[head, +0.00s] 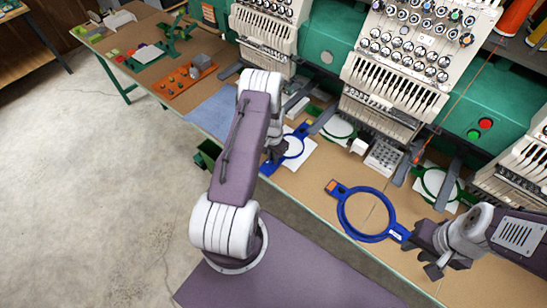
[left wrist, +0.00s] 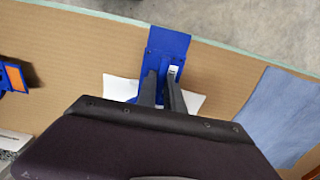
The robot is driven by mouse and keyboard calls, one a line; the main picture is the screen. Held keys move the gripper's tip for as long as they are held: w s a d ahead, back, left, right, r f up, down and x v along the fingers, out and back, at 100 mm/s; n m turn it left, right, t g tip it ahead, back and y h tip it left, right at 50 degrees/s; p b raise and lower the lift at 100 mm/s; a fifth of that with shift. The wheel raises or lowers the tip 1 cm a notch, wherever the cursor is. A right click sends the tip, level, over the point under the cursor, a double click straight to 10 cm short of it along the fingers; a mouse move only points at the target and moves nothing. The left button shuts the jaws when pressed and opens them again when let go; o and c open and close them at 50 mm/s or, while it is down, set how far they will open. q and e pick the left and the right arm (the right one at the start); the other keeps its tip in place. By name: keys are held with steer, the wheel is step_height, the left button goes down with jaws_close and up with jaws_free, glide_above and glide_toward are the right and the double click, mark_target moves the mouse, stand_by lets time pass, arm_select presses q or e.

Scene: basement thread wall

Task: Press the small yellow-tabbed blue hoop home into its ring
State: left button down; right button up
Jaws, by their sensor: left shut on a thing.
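A small blue hoop (head: 292,147) lies over white fabric (head: 303,158) near the machine; its yellow tab is not visible. My left gripper (head: 277,155) is shut on the hoop's blue handle plate, partly hidden by my arm in the head view. In the left wrist view the plate (left wrist: 168,42) shows beyond and between my left fingers (left wrist: 160,80), with white fabric (left wrist: 122,89) on both sides. The ring is hidden there. My right gripper (head: 422,250) is at the label end of a larger blue hoop; whether it holds it is unclear.
The larger blue hoop (head: 343,212) with an orange tab (head: 332,187) is over the brown table (head: 312,198). Green hoops (head: 433,184) with white fabric sit under the embroidery machine heads (head: 395,84). A grey button panel (head: 384,157) stands between. A blue cloth (head: 216,110) lies left of my left arm.

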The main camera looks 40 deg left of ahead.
arm_select(q)
steer(key=c, duration=1.4)
jaws_free()
step_height(320, 180, up, 9)
steer(key=shift+f+b, duration=0.15)
steer(key=shift+b, duration=1.05)
